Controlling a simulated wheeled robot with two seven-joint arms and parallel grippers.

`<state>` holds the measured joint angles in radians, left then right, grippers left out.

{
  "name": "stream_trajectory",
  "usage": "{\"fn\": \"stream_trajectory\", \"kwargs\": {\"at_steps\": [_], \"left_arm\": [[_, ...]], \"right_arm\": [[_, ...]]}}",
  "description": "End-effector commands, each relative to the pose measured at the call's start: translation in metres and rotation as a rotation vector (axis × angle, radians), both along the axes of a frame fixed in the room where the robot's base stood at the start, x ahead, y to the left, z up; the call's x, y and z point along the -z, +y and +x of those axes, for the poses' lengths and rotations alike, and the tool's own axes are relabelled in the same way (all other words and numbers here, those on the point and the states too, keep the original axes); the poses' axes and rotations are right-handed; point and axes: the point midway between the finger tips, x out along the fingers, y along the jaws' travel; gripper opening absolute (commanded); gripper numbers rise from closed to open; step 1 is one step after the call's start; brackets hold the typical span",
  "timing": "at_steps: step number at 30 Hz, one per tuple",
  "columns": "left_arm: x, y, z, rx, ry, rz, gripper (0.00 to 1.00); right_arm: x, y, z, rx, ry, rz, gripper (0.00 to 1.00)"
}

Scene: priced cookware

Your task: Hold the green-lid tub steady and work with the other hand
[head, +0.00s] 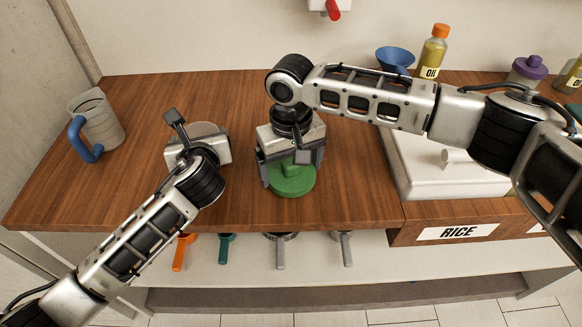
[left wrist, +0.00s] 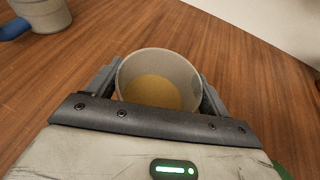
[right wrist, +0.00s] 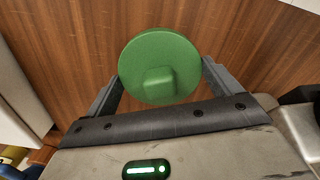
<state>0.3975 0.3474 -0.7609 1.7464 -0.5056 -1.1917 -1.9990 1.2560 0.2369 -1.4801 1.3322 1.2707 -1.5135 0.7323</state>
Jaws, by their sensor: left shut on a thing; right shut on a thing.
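An open, pale round tub (left wrist: 185,65) with a yellowish inside stands between the fingers of my left gripper (left wrist: 160,88). The fingers are shut on its sides, and its rim shows in the head view (head: 207,129). A round green lid (right wrist: 160,50) with a block-shaped knob is between the fingers of my right gripper (right wrist: 160,85), which is shut on it by its sides. In the head view the green lid (head: 292,184) is partly hidden under my right gripper, to the right of the tub. I cannot tell whether it touches the counter.
A cup with a blue handle (head: 98,122) stands at the left of the wooden counter (head: 235,95). A white scale-like box (head: 440,175) is at right, with a blue funnel (head: 393,58) and oil bottle (head: 434,50) behind.

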Motion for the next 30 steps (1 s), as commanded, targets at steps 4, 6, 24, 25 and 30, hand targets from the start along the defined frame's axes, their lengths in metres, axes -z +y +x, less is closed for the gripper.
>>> {"fn": "stream_trajectory", "kwargs": {"at_steps": [4, 6, 24, 25, 30], "left_arm": [[0.0, 0.0, 0.0, 0.0, 0.0, 0.0, 0.5], [0.0, 0.0, 0.0, 0.0, 0.0, 0.0, 0.5], [0.0, 0.0, 0.0, 0.0, 0.0, 0.0, 0.5], [0.0, 0.0, 0.0, 0.0, 0.0, 0.0, 0.5], [0.0, 0.0, 0.0, 0.0, 0.0, 0.0, 0.5]], "right_arm": [[-0.006, 0.0, 0.0, 0.0, -0.002, 0.001, 0.68], [-0.009, 0.0, 0.0, 0.0, -0.001, 0.0, 0.68], [-0.039, 0.0, 0.0, 0.0, -0.001, 0.001, 0.68], [-0.041, 0.0, 0.0, 0.0, -0.002, 0.002, 0.68], [-0.054, 0.0, 0.0, 0.0, -0.002, 0.002, 0.68]]}}
